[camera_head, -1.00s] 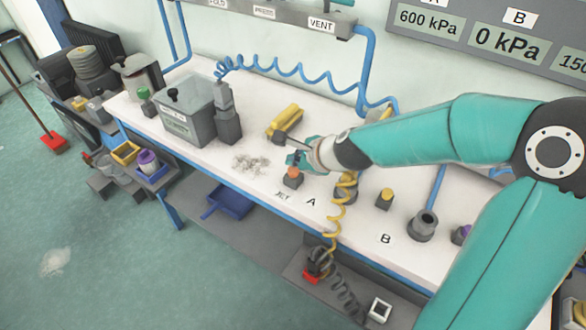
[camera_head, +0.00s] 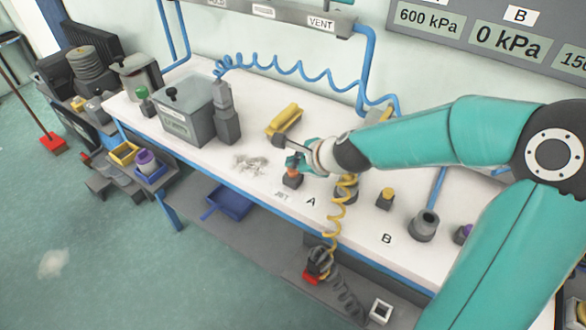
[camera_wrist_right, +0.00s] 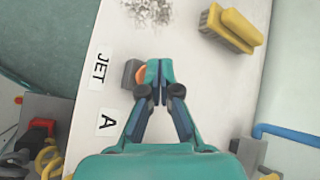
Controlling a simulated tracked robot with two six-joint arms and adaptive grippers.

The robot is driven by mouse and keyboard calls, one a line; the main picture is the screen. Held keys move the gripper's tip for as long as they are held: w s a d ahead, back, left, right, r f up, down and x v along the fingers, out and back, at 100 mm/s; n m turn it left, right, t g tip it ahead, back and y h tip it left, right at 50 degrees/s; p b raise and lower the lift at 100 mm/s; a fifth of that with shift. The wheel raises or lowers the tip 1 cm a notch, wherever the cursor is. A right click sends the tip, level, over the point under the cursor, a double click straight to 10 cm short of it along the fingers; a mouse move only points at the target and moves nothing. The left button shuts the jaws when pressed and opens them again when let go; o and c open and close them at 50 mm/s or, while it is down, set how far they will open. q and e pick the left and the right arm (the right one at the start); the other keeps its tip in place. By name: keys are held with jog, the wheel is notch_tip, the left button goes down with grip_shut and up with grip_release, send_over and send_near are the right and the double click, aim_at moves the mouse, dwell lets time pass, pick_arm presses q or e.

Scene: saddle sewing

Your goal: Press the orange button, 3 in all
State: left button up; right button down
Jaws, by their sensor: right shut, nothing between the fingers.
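The orange button (camera_head: 292,171) sits on a small dark box (camera_head: 292,181) behind the JET label on the white bench. It also shows in the right wrist view (camera_wrist_right: 141,75), partly hidden by my fingertips. My right gripper (camera_head: 294,161) is shut and empty, with its fingertips right at the button's top; it also shows in the right wrist view (camera_wrist_right: 158,72). I cannot tell whether the tips touch the button or how far it is pressed. My left gripper is not in view.
A coiled yellow hose (camera_head: 335,222) hangs near label A (camera_head: 311,202). A yellow button (camera_head: 387,192) stands further right. A grey display (camera_head: 507,40) reads 600 kPa and 0 kPa.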

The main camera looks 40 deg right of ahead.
aim_at(294, 170)
jog(key=shift+f+b, duration=0.4)
jog(key=shift+f, duration=0.05)
jog(key=shift+r, duration=0.1)
dwell(0.4)
jog(key=shift+r+p, duration=0.9)
jog(key=shift+p, duration=0.1)
notch_tip(294, 170, up, 5)
jog(key=p, duration=0.5)
dwell(1.6)
